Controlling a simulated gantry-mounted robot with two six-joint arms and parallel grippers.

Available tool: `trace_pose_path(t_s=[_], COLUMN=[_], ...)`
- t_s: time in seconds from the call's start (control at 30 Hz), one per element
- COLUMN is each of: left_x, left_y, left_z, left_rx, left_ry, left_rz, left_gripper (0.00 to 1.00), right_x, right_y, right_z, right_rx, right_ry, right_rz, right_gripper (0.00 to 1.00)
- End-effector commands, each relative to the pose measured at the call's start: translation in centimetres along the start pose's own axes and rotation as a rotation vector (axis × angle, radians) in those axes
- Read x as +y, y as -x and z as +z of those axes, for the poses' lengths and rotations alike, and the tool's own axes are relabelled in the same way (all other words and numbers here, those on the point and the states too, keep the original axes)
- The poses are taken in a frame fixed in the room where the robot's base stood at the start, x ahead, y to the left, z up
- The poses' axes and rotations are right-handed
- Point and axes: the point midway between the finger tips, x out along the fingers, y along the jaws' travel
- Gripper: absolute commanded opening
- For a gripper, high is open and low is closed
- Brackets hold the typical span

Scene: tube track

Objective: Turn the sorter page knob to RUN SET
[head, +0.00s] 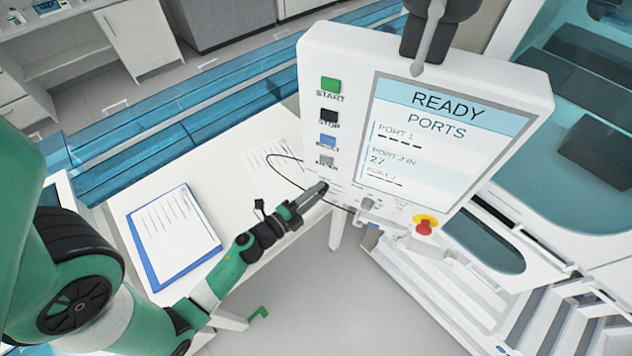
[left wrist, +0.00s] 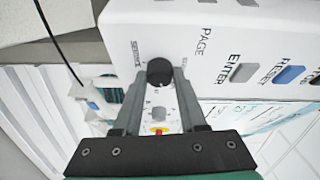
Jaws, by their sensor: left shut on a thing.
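The sorter's white control panel (head: 345,60) faces me, tilted, with its screen (head: 435,140) reading READY and PORTS. My left gripper (head: 316,195) is at the panel's lower left corner. In the left wrist view my left gripper (left wrist: 160,82) is shut on a round black knob (left wrist: 160,71), near the printed word PAGE. The knob's setting marks are too small to read, and in the head view the fingers cover the knob. A dark part with a grey finger (head: 432,35) at the top edge appears to be my right gripper; its jaws cannot be made out.
A grey knob (head: 367,204) and a red emergency button (head: 425,224) sit right of the gripper on the panel. START (head: 331,85), STOP and other buttons are above. A white table (head: 125,205) with a blue clipboard (head: 150,272) stands left. A thin black cable (head: 283,157) runs behind the gripper.

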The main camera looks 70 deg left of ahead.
Motion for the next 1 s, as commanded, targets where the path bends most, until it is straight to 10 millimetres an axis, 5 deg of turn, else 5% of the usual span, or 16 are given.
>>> trace_pose_path(t_s=[0.4,1.0], left_x=[-0.7,-0.3], left_y=[0.0,-0.1], left_z=[-0.2,-0.1], left_rx=[-0.018,-0.027], left_ry=[-0.304,-0.429], left_rz=[0.131,0.184], left_gripper=[0.00,0.00], right_x=[0.0,0.0], right_y=[-4.3,-5.3], right_z=[-3.9,-4.8], right_rx=[0.000,0.000], right_ry=[0.000,0.000], right_rz=[0.000,0.000], right_gripper=[0.50,0.50])
